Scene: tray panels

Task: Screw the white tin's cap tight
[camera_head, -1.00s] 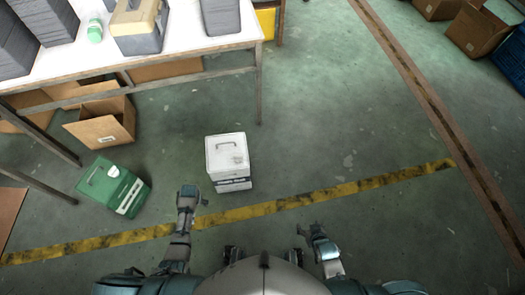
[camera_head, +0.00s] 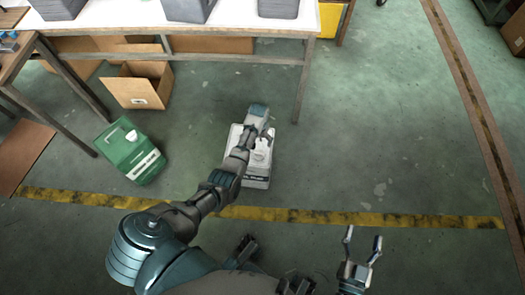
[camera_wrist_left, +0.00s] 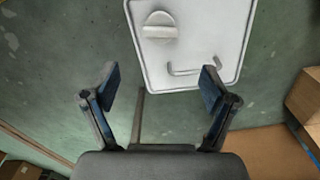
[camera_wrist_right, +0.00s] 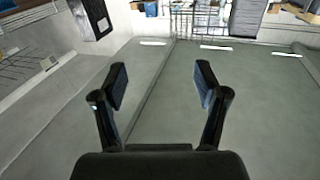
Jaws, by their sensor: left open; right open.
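The white tin (camera_head: 257,182) stands on the floor in front of me, partly hidden by my left arm in the head view. In the left wrist view its white top (camera_wrist_left: 205,30) carries a round cap with a raised grip bar (camera_wrist_left: 159,26) and a thin handle (camera_wrist_left: 195,70). My left gripper (camera_head: 265,133) is over the tin's top; in its wrist view the open fingers (camera_wrist_left: 161,88) are empty and the cap lies beyond them. I cannot tell how tight the cap sits. My right gripper (camera_head: 362,238) is open and empty, away from the tin at the right.
A green canister (camera_head: 130,155) stands on the floor left of the tin. A yellow floor line (camera_head: 400,219) crosses in front. The floor right of the tin is clear.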

